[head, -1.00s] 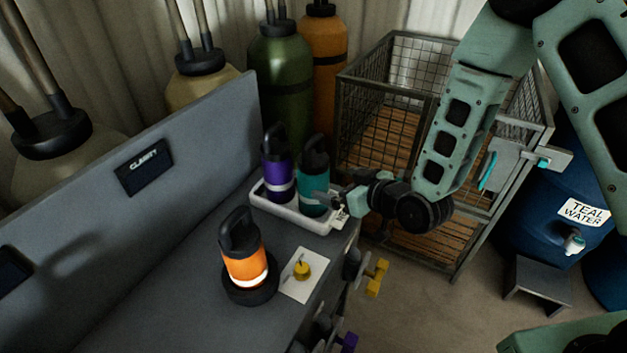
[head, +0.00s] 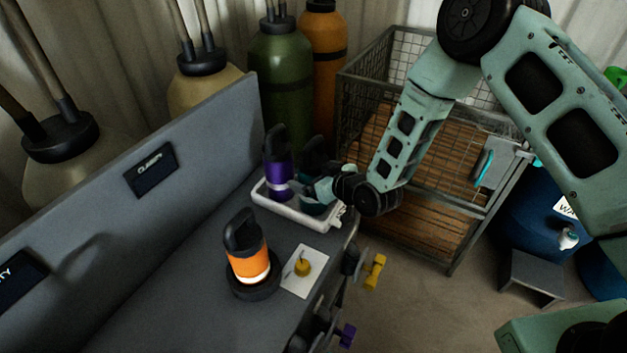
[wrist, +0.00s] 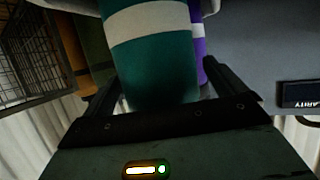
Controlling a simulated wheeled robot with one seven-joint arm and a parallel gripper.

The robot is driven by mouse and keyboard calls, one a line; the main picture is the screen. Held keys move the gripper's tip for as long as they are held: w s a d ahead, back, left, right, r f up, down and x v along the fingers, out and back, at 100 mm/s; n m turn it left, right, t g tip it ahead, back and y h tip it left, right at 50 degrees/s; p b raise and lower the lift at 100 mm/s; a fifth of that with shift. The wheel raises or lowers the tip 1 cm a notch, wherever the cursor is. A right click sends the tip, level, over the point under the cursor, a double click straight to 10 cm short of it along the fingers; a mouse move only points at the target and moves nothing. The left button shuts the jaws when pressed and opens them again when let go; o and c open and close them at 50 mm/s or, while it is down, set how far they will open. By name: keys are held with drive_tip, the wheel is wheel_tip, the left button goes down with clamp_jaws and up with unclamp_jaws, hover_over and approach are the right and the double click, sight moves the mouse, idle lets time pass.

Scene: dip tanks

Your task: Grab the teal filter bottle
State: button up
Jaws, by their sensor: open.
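The teal filter bottle (head: 313,152) stands in a white tray (head: 281,211) on the grey bench, partly hidden behind my gripper (head: 318,190) in the head view. In the wrist view the teal bottle (wrist: 158,65), with a pale band, fills the middle, between the two dark fingers of my gripper (wrist: 160,88). The jaws are open around its sides; I cannot tell whether either finger touches it. A purple bottle (head: 278,170) stands just left of the teal one in the same tray and shows behind it in the wrist view (wrist: 198,42).
An orange glowing bottle (head: 246,257) stands on a round black base nearer me, beside a white card (head: 304,273) with a yellow knob. The bench's back panel (head: 110,205) rises on the left. A wire cage (head: 425,225) stands right of the bench.

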drive_tip(key=c, duration=1.5)
drive_tip(key=shift+r, duration=0.1)
